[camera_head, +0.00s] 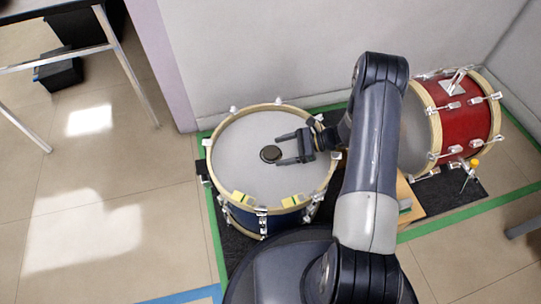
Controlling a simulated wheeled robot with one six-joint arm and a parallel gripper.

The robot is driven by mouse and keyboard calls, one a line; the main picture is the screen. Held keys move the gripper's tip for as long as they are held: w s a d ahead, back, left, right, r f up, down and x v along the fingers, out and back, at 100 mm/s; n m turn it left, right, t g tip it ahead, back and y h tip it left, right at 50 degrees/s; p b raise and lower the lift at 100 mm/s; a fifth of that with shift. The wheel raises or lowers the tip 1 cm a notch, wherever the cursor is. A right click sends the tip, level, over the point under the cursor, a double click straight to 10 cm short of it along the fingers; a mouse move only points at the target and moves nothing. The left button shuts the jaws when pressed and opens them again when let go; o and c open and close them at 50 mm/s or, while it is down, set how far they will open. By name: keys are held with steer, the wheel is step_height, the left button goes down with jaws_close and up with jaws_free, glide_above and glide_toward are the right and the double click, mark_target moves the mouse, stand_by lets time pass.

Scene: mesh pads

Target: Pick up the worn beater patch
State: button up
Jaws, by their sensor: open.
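The worn beater patch (271,153) looks like a small dark round disc. It lies near the middle of the pale head of the blue bass drum (240,185), which rests with its head facing up. My gripper (279,151) is open, with its two fingers pointing left over the drum head. The fingertips are just right of the patch, close to its edge. I cannot tell from this view how high the fingers are above the head or whether they touch the patch. Nothing shows held between the fingers.
A wall (270,50) stands behind. Open floor (100,215) lies at left, with a table (60,60) beyond.

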mark_target(270, 153)
steer(key=x, duration=0.3)
steer(key=shift+w+a+f+b, duration=0.1)
steer(key=shift+a+b, duration=0.15)
steer(key=shift+b, duration=0.1)
steer(key=shift+d, duration=0.1)
steer(key=shift+c, duration=0.2)
steer(key=shift+d, duration=0.1)
steer(key=c, duration=1)
